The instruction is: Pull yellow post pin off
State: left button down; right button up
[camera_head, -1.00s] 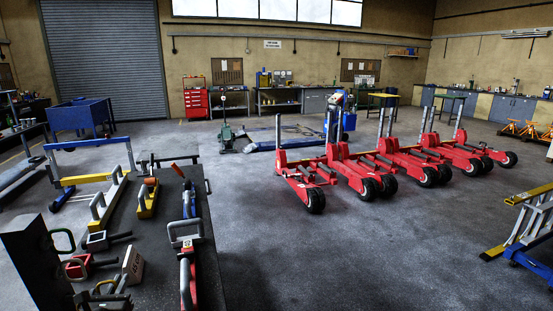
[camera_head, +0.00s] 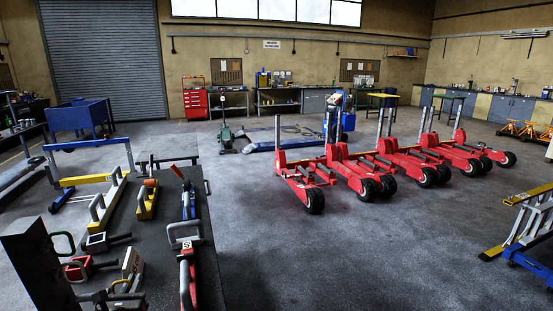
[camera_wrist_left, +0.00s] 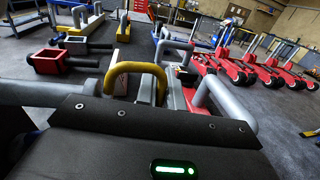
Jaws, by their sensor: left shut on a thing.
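A yellow arched handle, which I take for the yellow post pin (camera_wrist_left: 138,76), stands upright at the centre of the left wrist view, right in front of my gripper body. My left gripper (camera_head: 113,299) is at the bottom left of the head view, low over the near end of the dark bench, and appears shut on this handle. The fingertips and the lower part of the pin are hidden behind the dark gripper body. I cannot tell whether the pin sits in a post. My right gripper is in neither view.
Red trolley jacks (camera_head: 300,180) stand on the floor to the right. The floor between is clear.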

pick_arm(q)
jog(key=shift+r, duration=0.1)
jog(key=d+r+p, duration=0.1)
jog(key=w+d+r+p, duration=0.1)
jog(key=shift+d+p, duration=0.35)
jog(key=shift+d, duration=0.05)
jog(key=shift+d+f, duration=0.1)
